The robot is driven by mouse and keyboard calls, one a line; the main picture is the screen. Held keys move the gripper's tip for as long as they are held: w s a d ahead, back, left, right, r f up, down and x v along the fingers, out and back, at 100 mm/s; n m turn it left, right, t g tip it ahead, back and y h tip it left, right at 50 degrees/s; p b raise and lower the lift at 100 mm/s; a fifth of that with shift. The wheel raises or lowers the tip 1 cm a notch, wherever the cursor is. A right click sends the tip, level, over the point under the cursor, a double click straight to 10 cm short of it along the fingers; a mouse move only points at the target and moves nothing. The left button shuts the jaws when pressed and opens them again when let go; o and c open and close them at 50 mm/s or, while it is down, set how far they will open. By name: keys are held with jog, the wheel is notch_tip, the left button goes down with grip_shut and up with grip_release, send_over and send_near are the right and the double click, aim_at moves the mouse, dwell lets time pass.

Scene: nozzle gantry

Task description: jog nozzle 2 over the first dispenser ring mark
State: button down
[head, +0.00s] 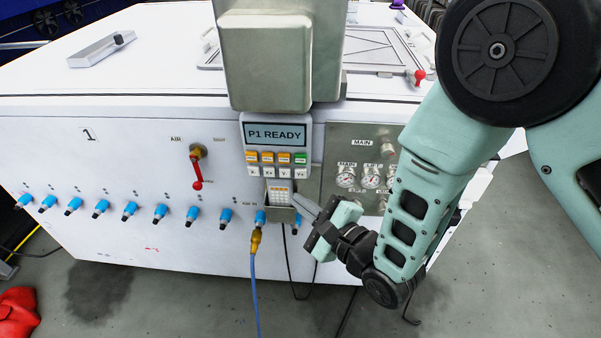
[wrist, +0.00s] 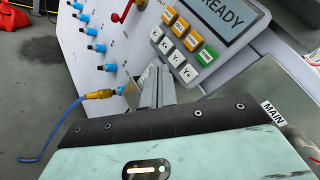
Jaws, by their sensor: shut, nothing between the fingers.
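The control panel (head: 277,145) is on the white machine's front, and its screen reads "P1 READY". Below the screen are a row of orange buttons with a green one at the right, and a row of white buttons. In the wrist view the panel (wrist: 205,40) shows white keys with X and Y marks. In the wrist view my gripper's fingertips (wrist: 158,72) are just below the white keys. Nozzle 2 and the dispenser ring mark cannot be made out.
A red-handled AIR valve (head: 196,170) is left of the panel. Several blue fittings (head: 161,211) line the front below, one with a yellow connector (head: 256,241) and blue hose. A gauge plate (head: 358,165) is at the right, partly behind my arm. A grey housing (head: 265,60) stands above the panel.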

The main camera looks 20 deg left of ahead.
aim_at(295, 175)
jog(key=shift+w+a, duration=0.25)
jog(key=shift+w, duration=0.8)
jog(key=shift+w+a, duration=0.25)
jog(key=shift+w, duration=0.8)
dwell(0.4)
jog(key=shift+w+a, duration=0.1)
jog(key=shift+w, duration=0.3)
jog(key=shift+w+a, duration=0.1)
jog(key=shift+w, duration=0.4)
dwell(0.7)
jog(key=shift+s, duration=0.15)
jog(key=shift+s+d, duration=0.2)
jog(key=shift+s, duration=0.55)
jog(key=shift+s, duration=0.1)
jog(key=shift+s+d, duration=0.2)
jog(key=shift+s, duration=0.6)
jog(key=shift+s+d, duration=0.2)
jog(key=shift+s, duration=0.55)
jog(key=shift+s+d, duration=0.2)
jog(key=shift+s, duration=0.6)
